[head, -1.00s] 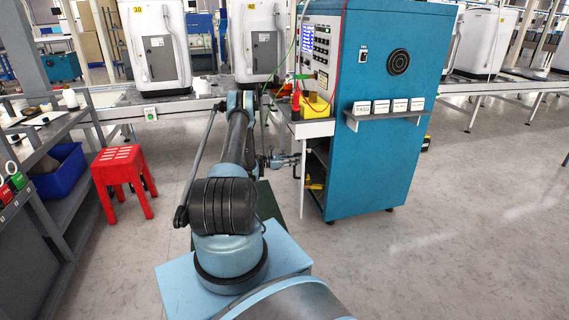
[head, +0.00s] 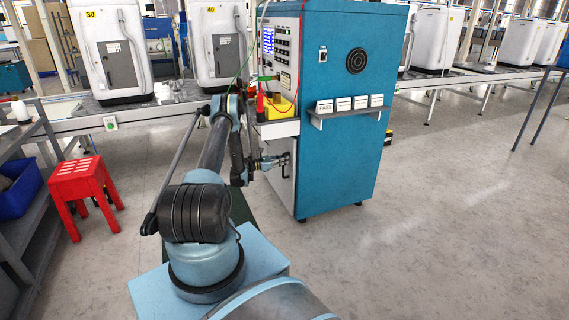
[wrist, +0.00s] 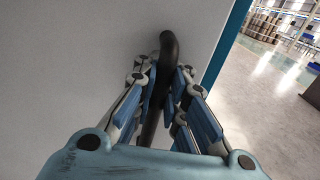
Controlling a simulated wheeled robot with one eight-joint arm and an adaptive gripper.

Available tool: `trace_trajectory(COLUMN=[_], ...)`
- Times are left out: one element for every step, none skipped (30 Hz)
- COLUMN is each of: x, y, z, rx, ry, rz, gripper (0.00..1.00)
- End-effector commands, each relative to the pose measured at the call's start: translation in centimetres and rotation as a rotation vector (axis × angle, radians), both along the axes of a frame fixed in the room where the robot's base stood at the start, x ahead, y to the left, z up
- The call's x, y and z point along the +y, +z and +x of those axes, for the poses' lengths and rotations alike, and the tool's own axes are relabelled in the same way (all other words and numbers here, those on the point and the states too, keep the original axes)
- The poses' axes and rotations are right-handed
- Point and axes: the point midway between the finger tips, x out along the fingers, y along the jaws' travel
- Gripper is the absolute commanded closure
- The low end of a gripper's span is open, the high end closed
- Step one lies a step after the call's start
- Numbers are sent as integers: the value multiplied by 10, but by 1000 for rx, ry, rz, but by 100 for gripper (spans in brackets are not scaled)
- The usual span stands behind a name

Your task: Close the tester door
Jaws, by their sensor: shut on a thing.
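The tester (head: 345,110) is a tall blue cabinet with a screen and buttons on its upper front. Its white lower door (head: 283,186) lies close against the cabinet front; I cannot tell whether a thin gap is left. My gripper (head: 284,159) is at the upper part of the door. In the wrist view the door (wrist: 80,50) is a flat white panel with a black bar handle (wrist: 168,50). My gripper (wrist: 167,90) has its fingers on both sides of the handle and is shut on it.
A white shelf with a yellow box (head: 278,105) and cables juts out above the door. A red stool (head: 87,190) and a grey rack (head: 30,200) stand at the left. A conveyor with white machines (head: 112,50) runs behind. The floor at right is clear.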

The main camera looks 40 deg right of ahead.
Motion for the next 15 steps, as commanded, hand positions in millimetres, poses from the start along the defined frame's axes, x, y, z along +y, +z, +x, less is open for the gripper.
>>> trace_trajectory(x=[1, 1, 1, 2, 2, 2, 3, 3, 3, 4, 4, 4, 5, 5, 5], y=[0, 0, 0, 0, 0, 0, 0, 0, 0, 0, 0, 0, 0, 0, 0], z=[2, 2, 2, 2, 2, 2, 3, 3, 3, 3, 3, 4, 4, 4, 4], rx=[1, 1, 1, 1, 1, 1, 1, 1, 1, 0, 0, 0, 0, 0, 0], ry=[3, 3, 3, 3, 3, 4, 4, 4, 4, 5, 5, 5, 5, 6, 6], rz=[-1, -1, -1, -1, -1, -1, -1, -1, -1, -1, -1, -1, 0, 0, 0], gripper=[100, 100, 100, 100, 100, 100, 100, 100, 82, 75, 69, 67, 67, 67, 67])
